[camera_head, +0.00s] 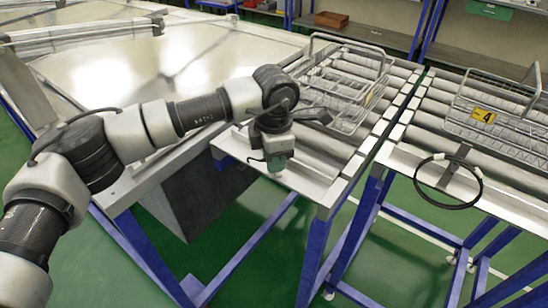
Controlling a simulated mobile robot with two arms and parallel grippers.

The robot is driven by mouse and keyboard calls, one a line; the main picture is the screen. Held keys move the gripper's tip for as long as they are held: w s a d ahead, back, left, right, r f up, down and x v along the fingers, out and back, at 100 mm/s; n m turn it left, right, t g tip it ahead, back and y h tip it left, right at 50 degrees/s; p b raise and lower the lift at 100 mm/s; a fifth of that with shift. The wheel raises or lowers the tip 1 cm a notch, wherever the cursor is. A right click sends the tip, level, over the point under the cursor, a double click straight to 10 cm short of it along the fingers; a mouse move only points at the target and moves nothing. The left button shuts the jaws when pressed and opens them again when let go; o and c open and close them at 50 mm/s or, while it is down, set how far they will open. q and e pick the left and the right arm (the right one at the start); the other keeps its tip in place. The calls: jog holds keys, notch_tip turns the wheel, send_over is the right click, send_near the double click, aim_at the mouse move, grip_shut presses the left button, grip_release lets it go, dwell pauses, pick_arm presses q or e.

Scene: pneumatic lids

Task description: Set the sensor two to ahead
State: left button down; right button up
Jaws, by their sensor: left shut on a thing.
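My left gripper (276,163) points down at the front edge of the left roller conveyor (225,146). It is shut on a small part there, by its place probably a sensor; gripper and wrist hide most of it, and I cannot read a number or tell which way it faces. Another sensor on a grey bracket (456,158) stands at the front edge of the right roller conveyor (405,152), with a looped black cable (450,206). My right gripper is not in view.
A wire basket (345,90) sits on the left conveyor behind my wrist. Another wire basket with a yellow tag "4" (482,115) sits on the right conveyor. A large metal table (190,50) lies at left. Blue legs and green floor are in front.

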pick_arm(q)
jog(key=n+b, duration=0.2)
jog(key=n, duration=0.1)
jog(key=shift+f+n+b, duration=0.15)
jog(key=shift+n+b, duration=0.2)
jog(key=shift+n, duration=0.05)
jog(key=shift+n+b, duration=0.9)
jog(key=shift+n, duration=0.9)
jog(key=c, duration=1)
grip_release()
jog(key=shift+r, duration=0.25)
notch_tip(320, 180, up, 11)
jog(key=shift+f+b, duration=0.2)
jog(key=shift+b, duration=0.1)
